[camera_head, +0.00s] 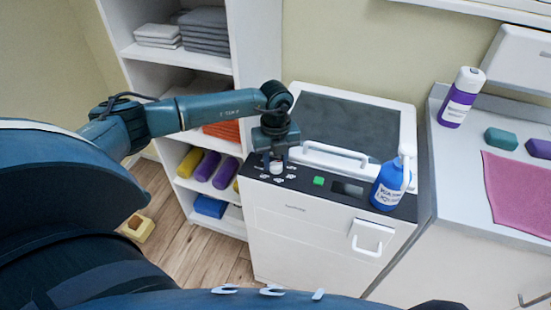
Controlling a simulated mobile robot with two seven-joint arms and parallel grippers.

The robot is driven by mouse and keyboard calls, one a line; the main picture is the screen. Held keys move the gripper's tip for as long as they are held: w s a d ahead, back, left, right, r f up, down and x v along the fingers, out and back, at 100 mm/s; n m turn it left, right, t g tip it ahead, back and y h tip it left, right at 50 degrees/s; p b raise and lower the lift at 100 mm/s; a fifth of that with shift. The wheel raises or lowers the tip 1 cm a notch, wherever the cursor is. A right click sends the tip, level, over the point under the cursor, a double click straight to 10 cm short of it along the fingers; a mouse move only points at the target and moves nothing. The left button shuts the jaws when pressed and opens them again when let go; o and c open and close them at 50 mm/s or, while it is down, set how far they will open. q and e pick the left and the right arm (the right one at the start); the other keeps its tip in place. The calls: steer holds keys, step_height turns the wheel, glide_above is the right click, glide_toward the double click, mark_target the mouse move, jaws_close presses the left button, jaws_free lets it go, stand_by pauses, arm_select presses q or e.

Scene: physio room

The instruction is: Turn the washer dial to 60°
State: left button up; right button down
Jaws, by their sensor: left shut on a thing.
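The white washer (300,235) stands in the middle of the view, with a dark control panel along its top front edge. The washer dial (276,167) is a small pale knob at the left of the panel, with small white markings around it, too small to read. My left gripper (275,160) reaches down from above and is shut on the dial. The fingers partly cover the dial, and I cannot tell which marking it points to. My right gripper is not in view.
A green button (319,181) and a small display (347,188) sit right of the dial. A blue wash bottle (388,188) stands at the panel's right end. A white handle (335,155) crosses the lid behind. A shelf (212,188) with rolls and towels stands close on the left.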

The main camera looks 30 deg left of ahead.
arm_select(q)
steer(key=shift+c, duration=1)
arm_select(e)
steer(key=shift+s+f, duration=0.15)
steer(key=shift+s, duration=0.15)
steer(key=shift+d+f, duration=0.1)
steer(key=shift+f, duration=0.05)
